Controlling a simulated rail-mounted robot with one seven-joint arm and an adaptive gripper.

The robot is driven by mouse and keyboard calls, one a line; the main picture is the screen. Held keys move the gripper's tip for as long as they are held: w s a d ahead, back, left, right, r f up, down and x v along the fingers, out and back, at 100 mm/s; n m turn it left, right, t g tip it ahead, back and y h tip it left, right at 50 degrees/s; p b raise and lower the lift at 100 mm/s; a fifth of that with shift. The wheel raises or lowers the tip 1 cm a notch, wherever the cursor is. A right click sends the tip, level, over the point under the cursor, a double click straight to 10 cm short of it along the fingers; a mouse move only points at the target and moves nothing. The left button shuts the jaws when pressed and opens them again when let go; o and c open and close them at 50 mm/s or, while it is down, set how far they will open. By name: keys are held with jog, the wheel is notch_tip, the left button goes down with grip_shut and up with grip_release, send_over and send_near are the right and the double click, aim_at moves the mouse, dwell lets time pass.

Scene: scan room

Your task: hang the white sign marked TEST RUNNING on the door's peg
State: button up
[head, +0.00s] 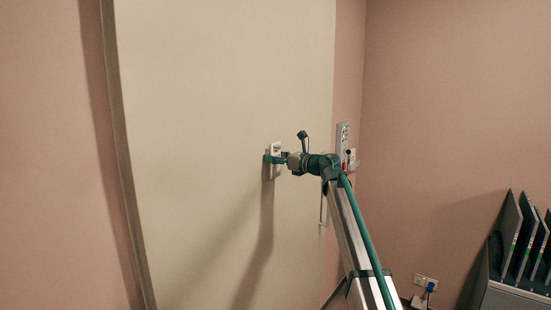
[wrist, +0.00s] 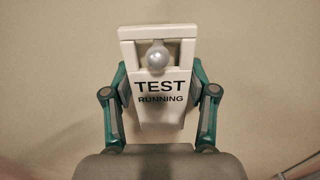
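The white sign (wrist: 160,115) marked TEST RUNNING is upright and faces the wrist camera, with a rectangular opening near its top. The peg's round silver end (wrist: 157,56) shows inside that opening, low and near its middle, overlapping the opening's lower edge. My gripper (wrist: 161,84) has its teal fingers on both sides of the sign, against its edges. In the head view, my gripper (head: 275,159) holds the sign (head: 277,147) upright close to the pale door (head: 215,95). The sign's back and any gap to the door are hidden.
A door handle (head: 323,207) is right of the sign, partly behind my arm. Wall fittings (head: 342,134) are just beyond the door's right edge. A rack of dark panels (head: 523,240) stands at the lower right. The door left of the sign is bare.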

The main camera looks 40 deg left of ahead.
jog(key=o, duration=0.4)
jog(key=shift+o, duration=0.2)
jog(key=shift+d, duration=0.1)
jog(key=d, duration=1.2)
jog(key=shift+w, duration=0.45)
